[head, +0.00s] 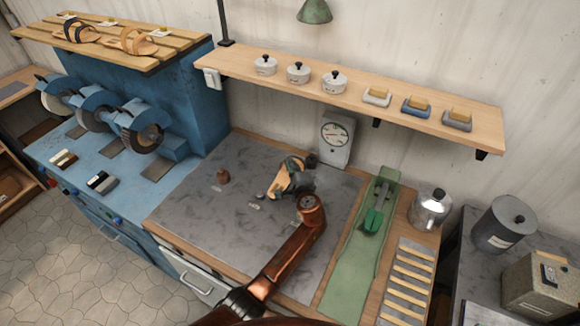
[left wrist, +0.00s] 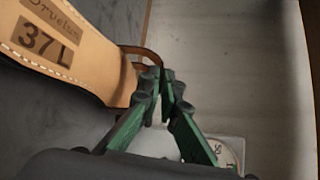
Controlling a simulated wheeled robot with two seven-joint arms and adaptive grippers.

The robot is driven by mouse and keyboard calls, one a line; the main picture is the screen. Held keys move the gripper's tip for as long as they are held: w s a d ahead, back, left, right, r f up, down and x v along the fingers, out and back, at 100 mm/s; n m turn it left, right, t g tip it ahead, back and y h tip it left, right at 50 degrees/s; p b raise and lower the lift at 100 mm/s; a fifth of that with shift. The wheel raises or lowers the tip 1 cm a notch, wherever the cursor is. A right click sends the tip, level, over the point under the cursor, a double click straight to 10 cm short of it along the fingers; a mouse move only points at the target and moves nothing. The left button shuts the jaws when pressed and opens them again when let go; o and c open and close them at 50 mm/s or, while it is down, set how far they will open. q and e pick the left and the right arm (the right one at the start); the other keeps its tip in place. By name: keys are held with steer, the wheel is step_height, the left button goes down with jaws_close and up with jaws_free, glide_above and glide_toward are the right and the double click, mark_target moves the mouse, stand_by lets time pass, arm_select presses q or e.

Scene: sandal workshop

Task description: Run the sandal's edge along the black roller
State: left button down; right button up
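The sandal (head: 286,177), tan with a dark strap, is above the grey bench top in the head view. In the left wrist view the sandal (left wrist: 75,50) fills the upper left, its insole marked "37 L". My left gripper (left wrist: 160,82) has its green fingers together at the sandal's brown strap and appears to hold it there; the exact contact is partly hidden. In the head view the left gripper (head: 303,180) is beside the sandal. Several wheels sit on the blue machine at left; the nearest, darkest one (head: 140,136) looks like the black roller. My right gripper is not in view.
The blue machine (head: 185,110) adjoins the grey bench top (head: 210,225). A small brown object (head: 222,176) lies on the bench between sandal and machine. A dial scale (head: 336,140) stands behind, under a wall shelf (head: 450,120). A green tray (head: 350,275) lies right.

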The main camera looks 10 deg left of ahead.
arm_select(q)
step_height(320, 180, up, 7)
steer(key=p, duration=0.5)
steer(key=shift+r, duration=0.15)
steer(key=shift+a, duration=0.1)
steer(key=s+a+p, duration=1.2)
steer(key=s+a, duration=0.5)
steer(key=a, duration=0.2)
step_height(320, 180, down, 9)
steer(key=b, duration=0.8)
steer(key=shift+r, duration=0.15)
steer(key=shift+s+d, duration=0.15)
steer(key=shift+d, duration=0.1)
